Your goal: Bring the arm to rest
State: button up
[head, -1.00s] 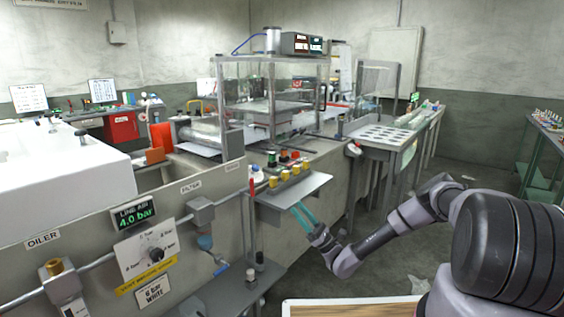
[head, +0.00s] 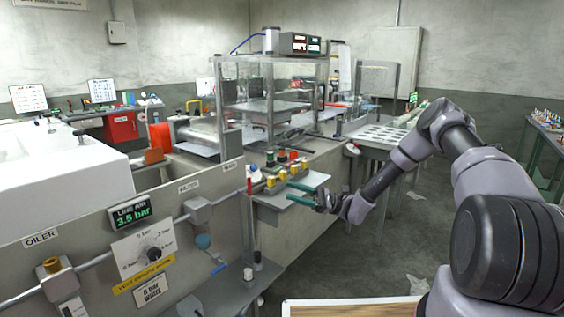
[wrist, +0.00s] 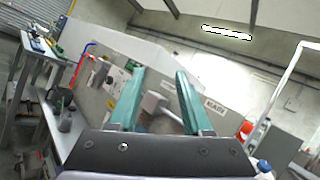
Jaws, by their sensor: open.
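My gripper (head: 300,192) is in the middle of the head view, at the end of my arm, which reaches in from the right. Its two teal fingers are apart with nothing between them. They point left, beside the small grey shelf (head: 280,201) with the yellow-topped pieces (head: 283,173); whether they touch it I cannot tell. In the wrist view the open fingers (wrist: 158,95) frame the grey panel, with a grey filter block (wrist: 160,108) seen between them.
The panel carries a pressure display (head: 132,211) reading 3.5 bar and a dial (head: 152,254). A white perforated table (head: 385,136) stands behind my arm. A wooden board (head: 350,309) lies at the bottom edge. Grey floor (head: 385,250) is open below my arm.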

jog(key=s+d+r+n+t+h, duration=0.2)
jog(key=s+d+r+h, duration=0.4)
jog(key=r, duration=0.4)
jog(key=s+d+r+n+t+h, duration=0.2)
jog(key=s+d+r+t+h, duration=0.3)
jog(key=s+r, duration=0.5)
jog(key=s+d+r+n+t+h, duration=0.2)
jog(key=s+d+r+t+h, duration=0.2)
jog(key=s+d+r+h, duration=0.3)
notch_tip(320, 180, up, 4)
jog(key=d+h, duration=0.2)
jog(key=shift+s+d+f+n, duration=0.25)
jog(key=shift+s+d+n, duration=0.15)
